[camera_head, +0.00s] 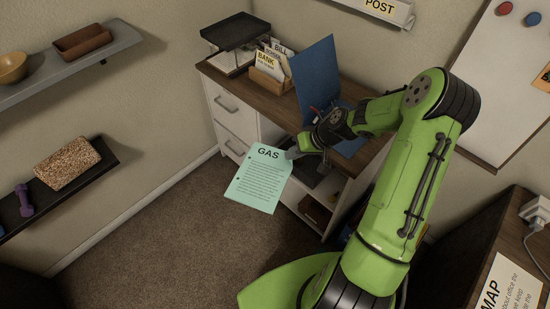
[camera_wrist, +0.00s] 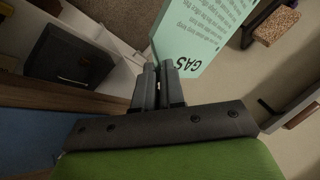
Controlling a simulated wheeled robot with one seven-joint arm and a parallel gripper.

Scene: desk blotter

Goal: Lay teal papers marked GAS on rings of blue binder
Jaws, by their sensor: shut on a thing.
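The teal papers (camera_head: 262,178), marked GAS, hang off the front of the cabinet over the carpet in the head view. They also show in the wrist view (camera_wrist: 205,30). My gripper (camera_head: 297,153) is shut on their edge near the heading; its closed fingers show in the wrist view (camera_wrist: 160,75). The blue binder (camera_head: 316,72) stands open on the cabinet top, its raised cover behind my gripper. My arm hides much of its lower part, and I cannot make out the rings clearly.
A wooden file box (camera_head: 268,78) with several marked papers and a black tray (camera_head: 233,32) stand on the cabinet top (camera_head: 240,82), left of the binder. A pulled-out drawer or open compartment shows below. Wall shelves (camera_head: 90,62) are at left; carpet (camera_head: 190,240) is clear.

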